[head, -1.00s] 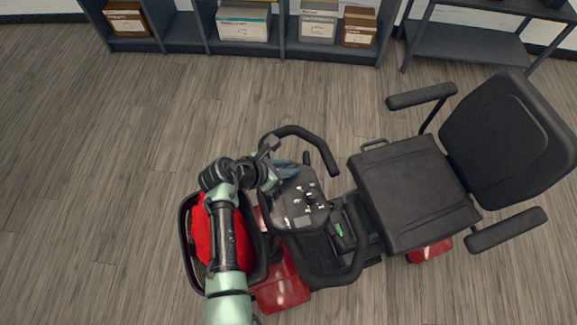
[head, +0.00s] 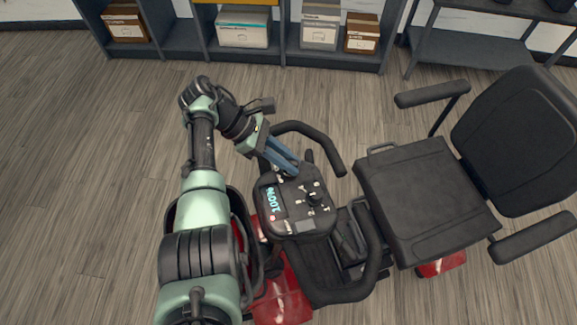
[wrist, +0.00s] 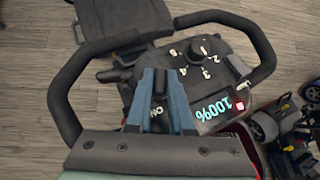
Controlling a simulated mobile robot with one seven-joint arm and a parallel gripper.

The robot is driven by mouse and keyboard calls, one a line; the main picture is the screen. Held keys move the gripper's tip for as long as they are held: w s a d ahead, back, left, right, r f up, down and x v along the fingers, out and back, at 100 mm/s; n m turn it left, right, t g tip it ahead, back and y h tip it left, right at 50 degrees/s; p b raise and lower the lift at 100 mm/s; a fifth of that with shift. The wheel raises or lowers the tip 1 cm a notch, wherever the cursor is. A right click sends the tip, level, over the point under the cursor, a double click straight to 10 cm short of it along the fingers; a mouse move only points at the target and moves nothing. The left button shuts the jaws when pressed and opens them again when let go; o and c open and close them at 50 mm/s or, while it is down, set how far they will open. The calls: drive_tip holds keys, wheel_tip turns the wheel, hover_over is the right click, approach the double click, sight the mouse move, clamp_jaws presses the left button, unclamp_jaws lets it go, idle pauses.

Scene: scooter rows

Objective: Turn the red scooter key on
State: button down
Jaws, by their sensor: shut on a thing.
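The red scooter (head: 285,298) stands below me, its dark control panel (head: 318,222) between the looped handlebars. My gripper (head: 292,168) reaches the panel's upper left edge with its blue fingers. In the wrist view, my gripper (wrist: 160,84) is shut on the dark key (wrist: 159,87), which is mostly hidden between the fingers. An "ON" label (wrist: 156,113) shows beside it. The panel's display (head: 272,200) is lit and reads 100% in cyan; it also shows in the wrist view (wrist: 214,108). A numbered dial (wrist: 194,53) sits next to the key.
The black seat (head: 420,190) with armrests is to the right. A shelf with boxes (head: 243,28) stands at the back. My arm covers most of the front basket. Other scooters (wrist: 285,135) show at the right of the wrist view. The floor at left is clear.

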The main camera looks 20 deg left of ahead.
drive_tip(key=shift+m+g+b, duration=0.3)
drive_tip(key=shift+b, duration=0.1)
drive_tip(key=c, duration=0.8)
unclamp_jaws()
drive_tip(key=b+v, duration=0.3)
drive_tip(key=v, duration=1)
drive_tip(key=shift+f, duration=0.1)
